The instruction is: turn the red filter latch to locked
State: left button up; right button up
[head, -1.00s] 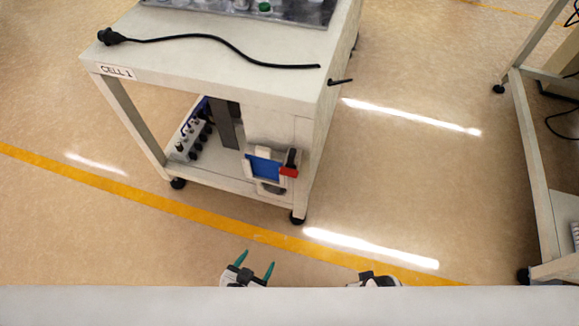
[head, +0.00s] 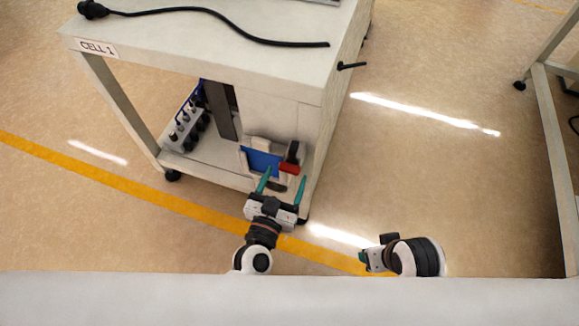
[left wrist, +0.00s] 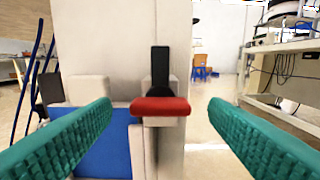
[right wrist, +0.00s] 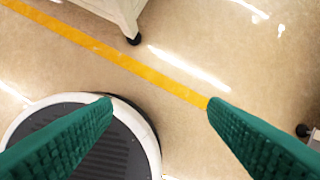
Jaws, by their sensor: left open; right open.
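The red filter latch (head: 289,168) is on the front of the unit under the CELL 1 table, with a black upright part above it. In the left wrist view the red latch bar (left wrist: 160,106) lies level, with the black upright piece (left wrist: 160,70) behind it. My left gripper (head: 283,183) is open, its teal fingers pointing at the latch. In the left wrist view the latch sits between the fingers, apart from both. My right gripper (right wrist: 158,102) is open and empty above the floor, away from the table.
The blue panel (head: 260,160) sits left of the latch. The CELL 1 table (head: 200,50) carries a black cable (head: 225,22). A row of black knobs (head: 190,130) is on the lower shelf. Another frame (head: 550,150) stands at the right, with clear floor between.

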aim_at(288, 172)
pick_arm(q)
jog(key=shift+x, duration=2)
pick_arm(e)
jog(key=shift+v, duration=0.9)
jog(key=shift+w, duration=0.1)
